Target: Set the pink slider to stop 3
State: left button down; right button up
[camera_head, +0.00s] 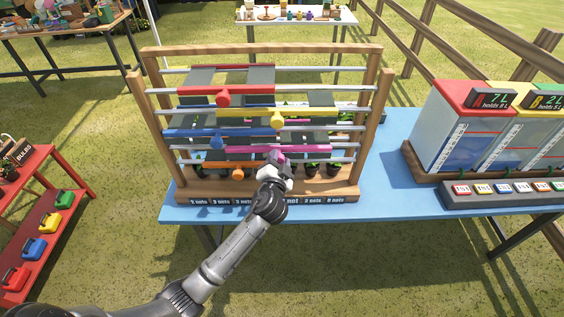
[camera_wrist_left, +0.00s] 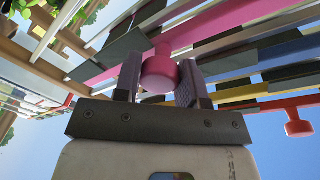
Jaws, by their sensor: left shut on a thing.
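The pink slider (camera_head: 306,149) is a bar on a rail of the wooden frame, below the yellow and blue sliders. The pink bar (camera_wrist_left: 215,22) runs up and right from the knob there. In the head view the knob is hidden behind the gripper. My right gripper is not in view.
Red (camera_head: 225,89), yellow (camera_head: 250,112), blue (camera_head: 220,133) and orange (camera_head: 238,167) sliders share the wooden frame (camera_head: 147,110). Labels with net counts run along its base. Potted plants stand behind the lower rails. Water tanks (camera_head: 450,140) stand to the right on the blue table (camera_head: 385,170).

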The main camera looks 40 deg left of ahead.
pick_arm(q)
jog(key=c, duration=0.7)
grip_release()
jog(key=shift+a, duration=0.1)
jog(key=shift+s, duration=0.1)
jog(key=v, duration=1.3)
jog(key=shift+s+d, duration=0.25)
jog(key=shift+d, duration=0.1)
